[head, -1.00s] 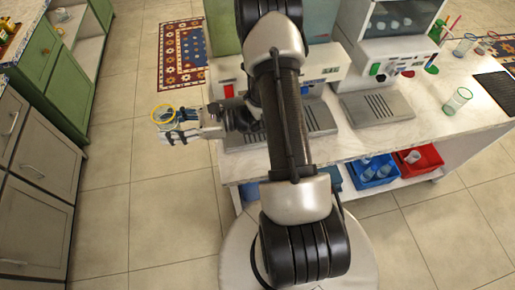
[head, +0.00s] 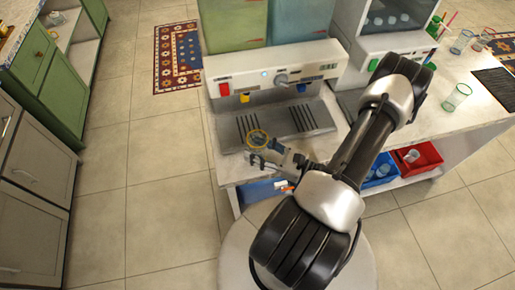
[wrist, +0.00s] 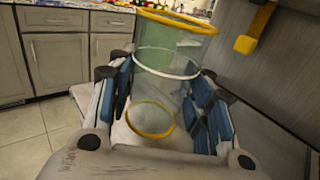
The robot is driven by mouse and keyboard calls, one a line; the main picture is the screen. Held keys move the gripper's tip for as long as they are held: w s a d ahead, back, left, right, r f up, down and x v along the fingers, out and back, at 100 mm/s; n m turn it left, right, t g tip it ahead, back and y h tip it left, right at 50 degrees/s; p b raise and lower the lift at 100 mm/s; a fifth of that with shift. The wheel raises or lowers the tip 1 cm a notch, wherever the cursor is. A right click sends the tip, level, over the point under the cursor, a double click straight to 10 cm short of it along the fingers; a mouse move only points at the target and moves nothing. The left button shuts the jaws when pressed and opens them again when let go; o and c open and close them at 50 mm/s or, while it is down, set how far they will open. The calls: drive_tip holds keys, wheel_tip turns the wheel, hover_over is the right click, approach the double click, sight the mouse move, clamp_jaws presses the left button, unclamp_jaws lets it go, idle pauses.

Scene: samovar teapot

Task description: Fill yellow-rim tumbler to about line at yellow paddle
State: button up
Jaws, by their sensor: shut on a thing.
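The yellow-rim tumbler (head: 257,136) is clear glass and upright. In the wrist view the tumbler (wrist: 170,55) shows a yellow rim, a white line ring around its wall and a yellow ring at its base; I see no clear liquid level. My gripper (head: 268,152) is shut on it, with the blue finger pads on both sides in the wrist view (wrist: 160,100). The tumbler is over or at the front of the drip tray, below and right of the yellow paddle (head: 244,97). The paddle also hangs at the upper right of the wrist view (wrist: 245,44).
The dispenser (head: 275,72) also has a red paddle (head: 224,90) at left. A second machine (head: 390,30) stands right of it. A green-rim tumbler (head: 457,96) stands on the right counter. A red bin (head: 416,158) and a blue bin (head: 380,172) are below.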

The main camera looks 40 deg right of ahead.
drive_tip(key=shift+w, duration=0.1)
drive_tip(key=shift+w+d+b, duration=0.25)
drive_tip(key=shift+w+d, duration=0.9)
drive_tip(key=shift+w, duration=0.7)
drive_tip(key=shift+w+d+b, duration=0.3)
drive_tip(key=shift+w+d, duration=0.85)
drive_tip(key=shift+w, duration=0.7)
drive_tip(key=shift+w+d+b, duration=0.25)
drive_tip(key=shift+w+d, duration=0.9)
drive_tip(key=shift+w, duration=0.7)
drive_tip(key=shift+w+d, duration=0.15)
drive_tip(key=shift+w, duration=0.05)
drive_tip(key=shift+w+d, duration=0.1)
drive_tip(key=shift+w, duration=0.1)
drive_tip(key=shift+w+d+b, duration=0.3)
drive_tip(key=shift+w, duration=0.15)
drive_tip(key=shift+w+d+r, duration=0.1)
drive_tip(key=shift+d+r, duration=0.05)
drive_tip(key=shift+r, duration=0.05)
drive_tip(key=shift+s+a+f+p, duration=0.15)
drive_tip(key=shift+s+a, duration=0.35)
drive_tip(key=shift+s, duration=0.25)
drive_tip(key=shift+s+a+r+p, duration=0.15)
drive_tip(key=shift+s+a, duration=0.3)
drive_tip(key=shift+s, duration=0.3)
drive_tip(key=shift+s+a+f+p, duration=0.15)
drive_tip(key=shift+s+a, duration=0.35)
drive_tip(key=shift+s, duration=0.25)
